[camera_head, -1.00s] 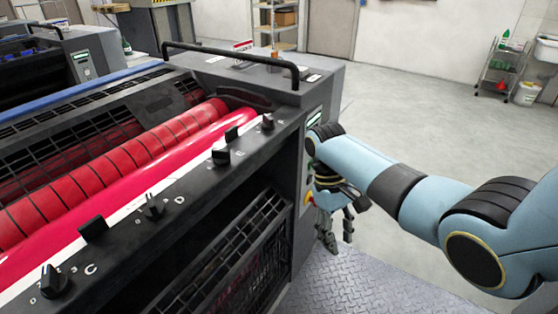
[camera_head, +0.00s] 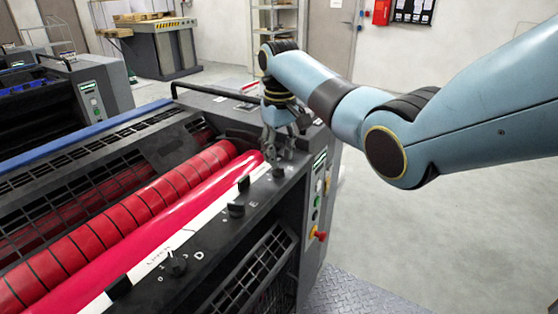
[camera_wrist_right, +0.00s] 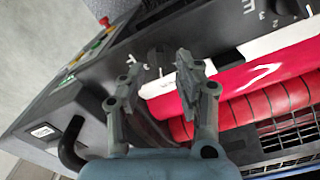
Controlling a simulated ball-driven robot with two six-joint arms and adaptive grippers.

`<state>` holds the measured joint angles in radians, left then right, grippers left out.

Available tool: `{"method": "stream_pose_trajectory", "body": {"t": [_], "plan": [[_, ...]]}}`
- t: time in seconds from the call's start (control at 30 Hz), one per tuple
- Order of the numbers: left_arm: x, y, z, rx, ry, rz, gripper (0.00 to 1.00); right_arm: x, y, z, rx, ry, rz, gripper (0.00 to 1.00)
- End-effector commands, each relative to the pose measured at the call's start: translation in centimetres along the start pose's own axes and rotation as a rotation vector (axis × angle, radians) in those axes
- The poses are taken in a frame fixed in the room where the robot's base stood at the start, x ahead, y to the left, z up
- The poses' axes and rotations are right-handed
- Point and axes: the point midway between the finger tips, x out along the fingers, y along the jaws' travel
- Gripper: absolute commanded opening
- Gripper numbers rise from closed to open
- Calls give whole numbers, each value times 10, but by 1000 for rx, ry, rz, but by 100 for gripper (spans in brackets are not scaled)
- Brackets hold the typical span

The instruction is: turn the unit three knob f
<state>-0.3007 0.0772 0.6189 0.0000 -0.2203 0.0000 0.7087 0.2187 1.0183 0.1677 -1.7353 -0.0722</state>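The unit three knob f (camera_head: 278,172) is a small black knob at the far end of the dark panel of the near press, past the letter E. My right gripper (camera_head: 279,152) is just above it, fingers pointing down. In the right wrist view the gripper (camera_wrist_right: 157,73) has its two grey fingers spread apart with nothing visibly held. I cannot tell whether the fingers touch the knob. My left gripper is not in view.
Knob E (camera_head: 236,208) and knob D (camera_head: 175,264) stand nearer along the same panel. Red rollers (camera_head: 130,213) lie left of it. A black handle bar (camera_head: 225,94) crosses behind my gripper. A red stop button (camera_head: 318,234) is on the press's end. The floor to the right is clear.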

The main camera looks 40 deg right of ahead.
Motion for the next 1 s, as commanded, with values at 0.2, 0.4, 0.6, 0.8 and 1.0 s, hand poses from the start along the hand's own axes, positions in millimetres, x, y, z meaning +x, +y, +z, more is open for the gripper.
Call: {"method": "stream_pose_trajectory", "body": {"t": [0.2,0.4,0.6,0.8,1.0], "plan": [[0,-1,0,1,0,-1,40,25,0,0,0,-1,0,34],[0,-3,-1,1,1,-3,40,29,0,0,0,1,0,34],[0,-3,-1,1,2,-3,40,29,0,0,0,0,0,24],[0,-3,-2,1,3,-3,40,28,0,0,0,0,0,0],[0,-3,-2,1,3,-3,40,28,0,0,1,0,0,0]]}}
